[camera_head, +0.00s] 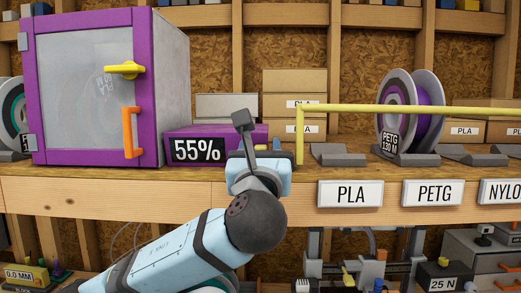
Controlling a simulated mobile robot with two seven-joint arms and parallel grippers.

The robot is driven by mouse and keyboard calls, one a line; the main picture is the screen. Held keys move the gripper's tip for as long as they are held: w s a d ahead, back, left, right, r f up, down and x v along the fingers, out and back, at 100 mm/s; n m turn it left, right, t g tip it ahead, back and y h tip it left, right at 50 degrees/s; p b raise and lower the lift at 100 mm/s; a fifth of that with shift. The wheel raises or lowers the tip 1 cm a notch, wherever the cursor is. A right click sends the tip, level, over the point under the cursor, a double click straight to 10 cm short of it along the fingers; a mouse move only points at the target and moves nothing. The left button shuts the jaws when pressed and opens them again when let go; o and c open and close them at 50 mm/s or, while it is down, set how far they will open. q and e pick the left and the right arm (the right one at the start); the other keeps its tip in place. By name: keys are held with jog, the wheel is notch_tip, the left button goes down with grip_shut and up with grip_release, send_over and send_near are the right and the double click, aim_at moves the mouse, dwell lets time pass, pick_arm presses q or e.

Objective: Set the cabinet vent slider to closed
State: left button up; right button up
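The cabinet (175,70) stands on the shelf at the left, with a purple-framed, cloudy door that looks shut. A yellow turn-piece (125,70) and an orange handle (131,132) are on the door. A low purple box with a 55% display (198,150) stands right of the cabinet. I cannot make out a vent slider for certain. My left gripper (243,122) points up and away in front of the purple box's right end, hiding part of it. Its dark fingertips overlap, so its opening is unclear, and I see nothing held. My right gripper is out of view.
A yellow rail (400,108) runs above the shelf from a post right of my gripper. Behind it are a purple spool (428,105), grey cradles (338,155) and cartons (295,82). The shelf's front edge carries labels (350,193). Printer parts and boxes fill the level below.

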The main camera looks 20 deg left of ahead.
pick_arm(q)
grip_shut()
jog(key=a, duration=0.1)
jog(key=s+a, duration=0.1)
jog(key=a, duration=0.1)
jog(key=shift+c, duration=0.5)
grip_release()
jog(key=shift+a, duration=0.1)
jog(key=o, duration=0.3)
jog(key=shift+a, duration=0.3)
